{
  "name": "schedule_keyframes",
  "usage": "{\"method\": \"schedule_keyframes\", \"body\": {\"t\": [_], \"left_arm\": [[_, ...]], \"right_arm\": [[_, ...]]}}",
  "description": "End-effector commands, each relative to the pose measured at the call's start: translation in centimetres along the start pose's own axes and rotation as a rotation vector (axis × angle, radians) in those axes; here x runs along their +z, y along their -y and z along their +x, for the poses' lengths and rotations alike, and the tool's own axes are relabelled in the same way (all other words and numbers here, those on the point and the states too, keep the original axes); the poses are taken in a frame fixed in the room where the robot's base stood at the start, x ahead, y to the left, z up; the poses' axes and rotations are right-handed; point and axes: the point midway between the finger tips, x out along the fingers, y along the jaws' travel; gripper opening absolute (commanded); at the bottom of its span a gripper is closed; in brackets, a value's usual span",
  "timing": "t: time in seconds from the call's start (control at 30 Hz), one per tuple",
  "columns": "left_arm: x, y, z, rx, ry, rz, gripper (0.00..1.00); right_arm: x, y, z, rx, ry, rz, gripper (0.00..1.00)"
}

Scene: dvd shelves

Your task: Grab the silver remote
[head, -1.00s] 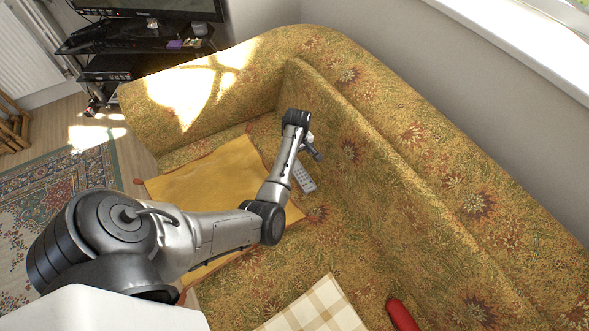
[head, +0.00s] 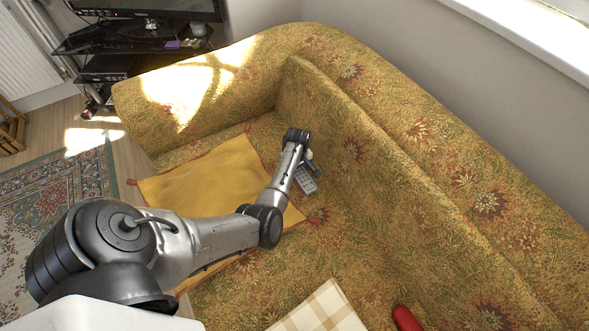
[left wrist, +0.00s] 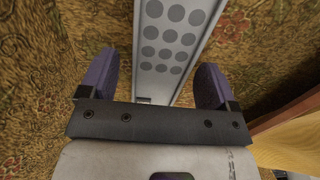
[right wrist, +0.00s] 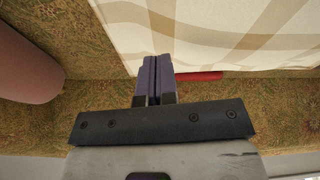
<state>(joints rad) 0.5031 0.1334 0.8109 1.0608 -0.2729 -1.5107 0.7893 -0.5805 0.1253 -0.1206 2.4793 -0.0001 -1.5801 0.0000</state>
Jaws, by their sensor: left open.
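The silver remote (head: 306,181) lies on the sofa seat near the backrest, just right of the yellow cushion, partly hidden by my left arm. My left gripper (head: 311,163) is over its far end. In the left wrist view the remote (left wrist: 170,45), with rows of round grey buttons, runs between the two spread fingers of the open left gripper (left wrist: 156,68). I see a gap on each side of it. My right gripper (right wrist: 154,70) is out of the head view; in the right wrist view its fingers are together with nothing between them.
The flowered sofa (head: 400,230) has its backrest close right of the remote. The yellow cushion (head: 205,180) lies left. A checked cushion (head: 320,310) and a red object (head: 405,318) are at the front. A TV stand (head: 125,65) stands behind the sofa.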

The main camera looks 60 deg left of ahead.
Motion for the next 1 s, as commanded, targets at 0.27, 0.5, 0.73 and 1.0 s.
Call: {"method": "schedule_keyframes", "body": {"t": [0.27, 0.5, 0.73, 1.0], "left_arm": [[0.0, -0.01, 0.34, 0.001, 0.0, 0.0, 0.83], [0.0, -0.01, 0.33, 0.0, 0.0, 0.0, 0.64], [0.01, 0.0, 0.34, 0.0, 0.0, 0.001, 0.42], [0.0, -0.02, 0.31, 0.001, -0.001, 0.001, 0.28]], "right_arm": [[0.05, -0.01, 0.12, 0.0, 0.0, 0.0, 0.0], [0.02, 0.08, 0.12, -0.002, -0.001, 0.003, 0.0], [-0.01, 0.19, 0.11, -0.005, -0.002, 0.007, 0.0], [-0.03, 0.24, 0.1, -0.006, -0.002, 0.009, 0.0]]}}
